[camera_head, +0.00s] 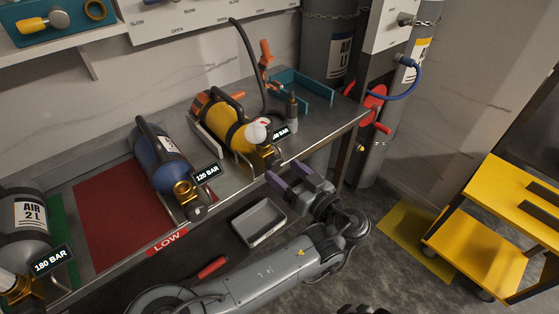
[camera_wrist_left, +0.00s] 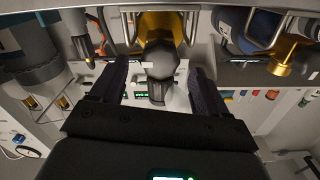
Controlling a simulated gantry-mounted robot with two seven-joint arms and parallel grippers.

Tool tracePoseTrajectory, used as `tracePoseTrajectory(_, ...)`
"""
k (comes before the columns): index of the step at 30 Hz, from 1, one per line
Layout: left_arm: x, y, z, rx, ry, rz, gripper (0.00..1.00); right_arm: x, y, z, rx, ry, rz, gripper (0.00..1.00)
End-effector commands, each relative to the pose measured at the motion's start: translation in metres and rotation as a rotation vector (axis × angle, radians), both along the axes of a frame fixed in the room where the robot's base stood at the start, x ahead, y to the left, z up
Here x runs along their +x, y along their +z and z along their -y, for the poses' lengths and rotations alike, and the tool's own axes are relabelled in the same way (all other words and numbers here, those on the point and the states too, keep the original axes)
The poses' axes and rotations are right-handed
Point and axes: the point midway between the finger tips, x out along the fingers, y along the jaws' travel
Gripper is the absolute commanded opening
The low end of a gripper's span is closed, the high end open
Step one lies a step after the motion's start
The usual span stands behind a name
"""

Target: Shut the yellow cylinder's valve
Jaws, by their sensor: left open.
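The yellow cylinder (camera_head: 228,124) lies on its side in a cradle on the bench, with a dark carry handle. Its brass valve (camera_head: 263,150) with a white-faced gauge (camera_head: 257,132) is at its near end, and a dark knob (camera_head: 276,156) projects toward me. My left gripper (camera_head: 284,174) is open and empty at the bench's front edge, just in front of that knob. In the left wrist view the dark knob (camera_wrist_left: 160,60) shows between the two spread fingers, with the yellow cylinder (camera_wrist_left: 158,24) behind it. I cannot tell whether the fingers touch it. My right gripper is not seen.
A blue cylinder (camera_head: 157,155) labelled 120 BAR lies left of the yellow one, and a grey cylinder (camera_head: 28,215) labelled 180 BAR further left. A grey tray (camera_head: 259,222) sits below the bench.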

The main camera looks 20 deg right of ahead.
Motion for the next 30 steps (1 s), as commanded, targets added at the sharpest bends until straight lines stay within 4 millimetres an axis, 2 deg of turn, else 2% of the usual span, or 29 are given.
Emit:
tracePoseTrajectory(3, 0.014, -0.001, -0.004, 0.0, 0.001, -0.001, 0.76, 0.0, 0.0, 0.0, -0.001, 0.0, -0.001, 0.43)
tracePoseTrajectory(9, 0.025, -0.001, -0.008, 0.0, 0.0, -0.001, 0.76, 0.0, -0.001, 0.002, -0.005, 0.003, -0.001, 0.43)
tracePoseTrajectory(20, 0.028, 0.0, -0.009, 0.001, -0.001, 0.0, 0.74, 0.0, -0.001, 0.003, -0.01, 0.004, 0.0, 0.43)
tracePoseTrajectory(30, 0.027, 0.0, -0.009, 0.001, -0.001, 0.0, 0.22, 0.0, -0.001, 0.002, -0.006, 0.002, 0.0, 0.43)
